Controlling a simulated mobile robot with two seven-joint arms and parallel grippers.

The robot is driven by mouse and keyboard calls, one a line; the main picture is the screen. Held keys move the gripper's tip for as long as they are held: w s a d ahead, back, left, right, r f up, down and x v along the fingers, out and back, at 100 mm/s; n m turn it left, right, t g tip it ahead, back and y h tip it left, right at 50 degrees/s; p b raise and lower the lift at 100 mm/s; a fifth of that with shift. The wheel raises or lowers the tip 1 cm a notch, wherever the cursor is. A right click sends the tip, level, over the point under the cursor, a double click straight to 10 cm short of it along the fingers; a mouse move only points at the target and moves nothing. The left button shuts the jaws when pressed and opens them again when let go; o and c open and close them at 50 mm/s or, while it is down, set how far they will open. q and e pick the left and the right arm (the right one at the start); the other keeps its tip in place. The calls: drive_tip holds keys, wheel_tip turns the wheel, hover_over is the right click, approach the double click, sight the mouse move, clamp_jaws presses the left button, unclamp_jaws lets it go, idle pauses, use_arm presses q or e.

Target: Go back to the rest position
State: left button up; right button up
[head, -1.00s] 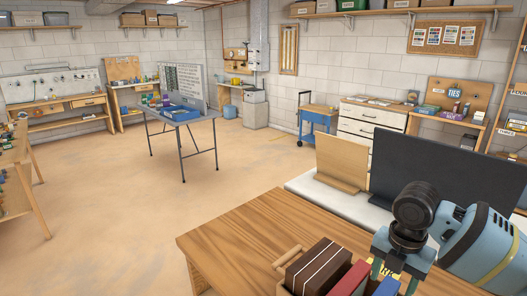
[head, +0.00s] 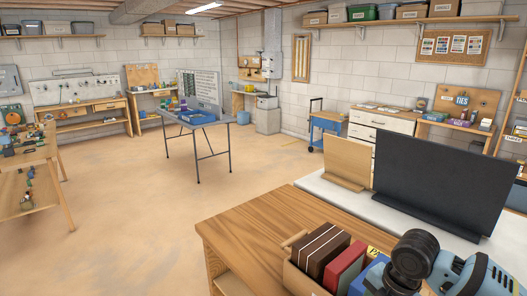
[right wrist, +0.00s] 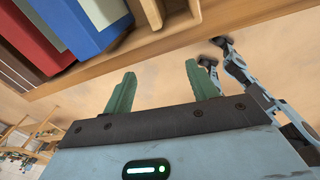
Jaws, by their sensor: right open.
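My right gripper (right wrist: 160,72) is open in the right wrist view, with nothing between its two green fingers. It is beside the wooden bench, near a wooden box (head: 293,278) holding brown, red and blue book-like items. The box's items also show at the upper left of the right wrist view. In the head view my right arm is at the lower right, in front of the box's right end; its fingers are hidden there. My left gripper does not show in the head view. Blue-grey links show at the right of the right wrist view.
The wooden bench (head: 250,225) fills the lower right. Behind it stand a tan board (head: 350,160) and a black panel (head: 440,185) on a white surface. A grey folding table (head: 205,123) stands mid-room. The floor left of the bench is clear.

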drive_tip(key=s+a+f+m+t+y, duration=0.2)
drive_tip(key=s+a+f+m, duration=0.35)
drive_tip(key=f, duration=0.25)
drive_tip(key=s+a+f+m+t+y, duration=0.2)
drive_tip(key=s+a+f+m, duration=0.3)
drive_tip(key=f, duration=0.4)
drive_tip(key=s+d+f+m+t+h, duration=0.1)
drive_tip(key=s+d+f+m+t, duration=0.1)
drive_tip(key=s+m, duration=0.4)
drive_tip(key=s+d+f+m+t+h, duration=0.2)
drive_tip(key=s+d+f+m, duration=0.1)
drive_tip(key=s, duration=1)
drive_tip(key=f+m, duration=0.1)
drive_tip(key=m, duration=0.1)
drive_tip(key=shift+s+d+f+m+h+p, duration=0.3)
drive_tip(key=shift+s+d+m, duration=0.05)
